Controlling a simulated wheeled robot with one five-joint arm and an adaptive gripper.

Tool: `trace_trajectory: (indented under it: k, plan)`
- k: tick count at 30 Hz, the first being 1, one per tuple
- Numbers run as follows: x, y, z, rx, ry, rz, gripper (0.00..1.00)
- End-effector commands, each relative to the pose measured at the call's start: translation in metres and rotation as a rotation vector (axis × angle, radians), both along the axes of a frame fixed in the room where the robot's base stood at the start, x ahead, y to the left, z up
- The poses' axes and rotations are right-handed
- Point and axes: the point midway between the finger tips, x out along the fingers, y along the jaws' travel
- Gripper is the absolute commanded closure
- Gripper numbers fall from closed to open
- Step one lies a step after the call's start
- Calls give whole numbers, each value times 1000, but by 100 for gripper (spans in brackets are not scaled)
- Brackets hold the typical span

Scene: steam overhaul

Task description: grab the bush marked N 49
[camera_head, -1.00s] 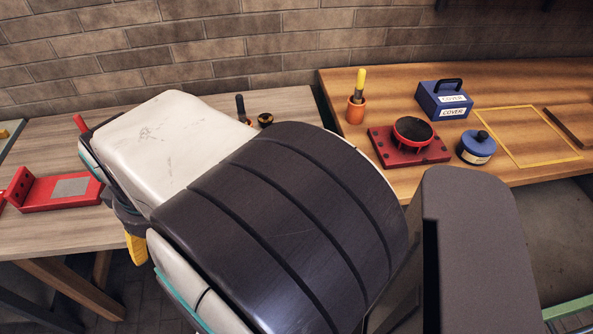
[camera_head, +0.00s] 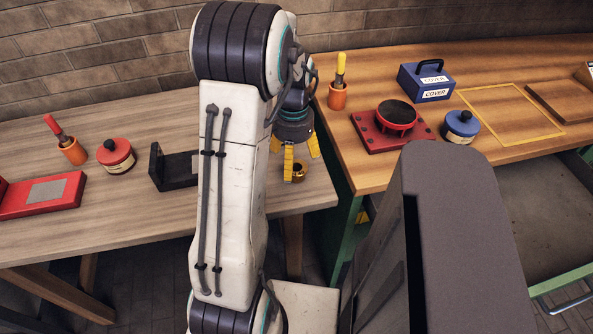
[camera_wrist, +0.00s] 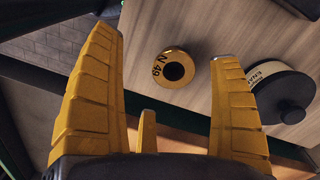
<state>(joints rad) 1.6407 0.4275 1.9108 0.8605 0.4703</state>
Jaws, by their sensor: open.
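The bush (camera_wrist: 161,64) is a small brass-coloured ring with a dark bore and "N 49" on its top face. It lies flat on the wooden bench in the wrist view. In the head view the bush (camera_head: 299,174) is near the right end of the left bench, partly hidden by a finger. My gripper (camera_wrist: 165,46) has yellow fingers spread wide and empty. In the wrist view the bush shows between the fingertips, with bench showing around it. In the head view my gripper (camera_head: 301,153) hangs just above the bush; whether a finger touches it I cannot tell.
A cream tin with a black lid (camera_wrist: 290,92) lies close right of the right finger in the wrist view. A black bracket (camera_head: 172,171), a red-lidded tin (camera_head: 115,157) and a red fixture (camera_head: 42,194) stand left on the bench (camera_head: 130,222).

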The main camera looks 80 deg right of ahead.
Motion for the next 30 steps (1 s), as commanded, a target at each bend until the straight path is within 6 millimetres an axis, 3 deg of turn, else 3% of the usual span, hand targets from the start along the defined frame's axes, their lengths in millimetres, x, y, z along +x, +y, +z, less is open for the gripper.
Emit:
trace_trajectory:
  k: [4,11,20,30]
  plan:
    - [-6,-19,2,-36,9,-162,16]
    - [-7,-26,1,-54,12,-275,16]
    - [-6,-26,-21,-54,12,-283,16]
    - [-5,-27,-59,-53,13,-281,16]
